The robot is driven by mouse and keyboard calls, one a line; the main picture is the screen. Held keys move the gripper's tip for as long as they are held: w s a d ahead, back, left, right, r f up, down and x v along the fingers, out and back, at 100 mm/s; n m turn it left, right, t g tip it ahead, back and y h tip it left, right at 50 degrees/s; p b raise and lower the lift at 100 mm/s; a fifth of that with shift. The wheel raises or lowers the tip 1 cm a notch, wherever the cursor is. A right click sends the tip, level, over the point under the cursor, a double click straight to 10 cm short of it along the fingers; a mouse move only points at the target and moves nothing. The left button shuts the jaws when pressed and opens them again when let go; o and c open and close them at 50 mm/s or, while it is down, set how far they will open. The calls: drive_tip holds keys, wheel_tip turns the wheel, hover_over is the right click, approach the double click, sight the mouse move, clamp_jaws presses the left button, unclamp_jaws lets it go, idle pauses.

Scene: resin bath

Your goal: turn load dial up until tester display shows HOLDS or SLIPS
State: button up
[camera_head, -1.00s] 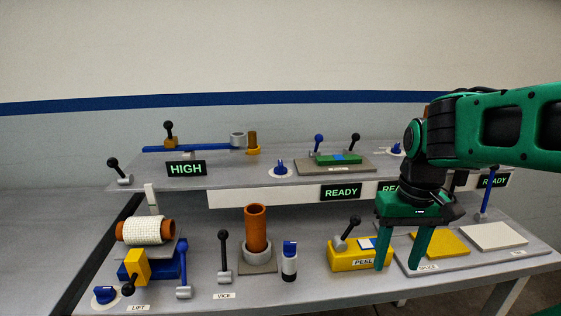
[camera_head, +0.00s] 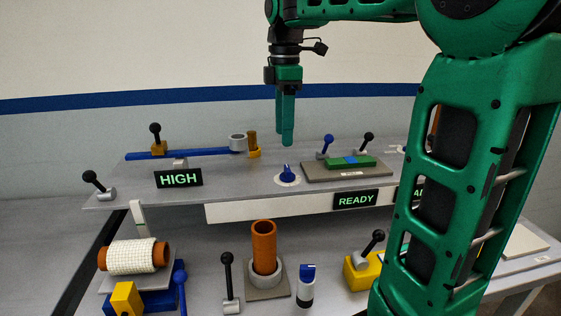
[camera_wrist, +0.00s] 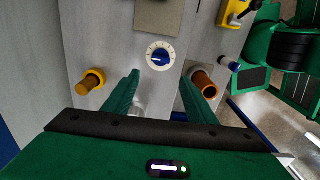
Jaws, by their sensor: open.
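A blue dial (camera_head: 287,176) with a white scale ring sits on the upper shelf, beside the grey tester plate (camera_head: 318,175). The plate carries a green and blue strip (camera_head: 350,162). The dial also shows in the wrist view (camera_wrist: 160,57), just beyond my fingertips. Its label is not readable, so I cannot confirm it is the load dial. The display (camera_head: 356,200) on the shelf front below reads READY. My gripper (camera_head: 284,140) points down above the dial, apart from it. It is open and empty, with its fingers spread in the wrist view (camera_wrist: 160,88).
A HIGH display (camera_head: 179,179) stands at left. Blue (camera_head: 325,142) and black (camera_head: 367,140) levers rise behind the plate. A yellow holder with a brown cylinder (camera_head: 253,145) is left of the dial. An orange tube (camera_head: 263,245) stands on the lower bench. My arm hides the right side.

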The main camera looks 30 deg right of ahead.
sight(287, 167)
drive_tip(key=f, duration=0.6)
drive_tip(key=d+f, duration=0.1)
drive_tip(key=f, duration=0.2)
drive_tip(key=shift+s+f, duration=0.1)
drive_tip(key=shift+f, duration=0.15)
drive_tip(key=c, duration=1.1)
drive_tip(key=shift+a, duration=0.3)
drive_tip(key=shift+d, duration=0.3)
drive_tip(key=shift+r+m, duration=0.1)
drive_tip(key=shift+m, duration=0.2)
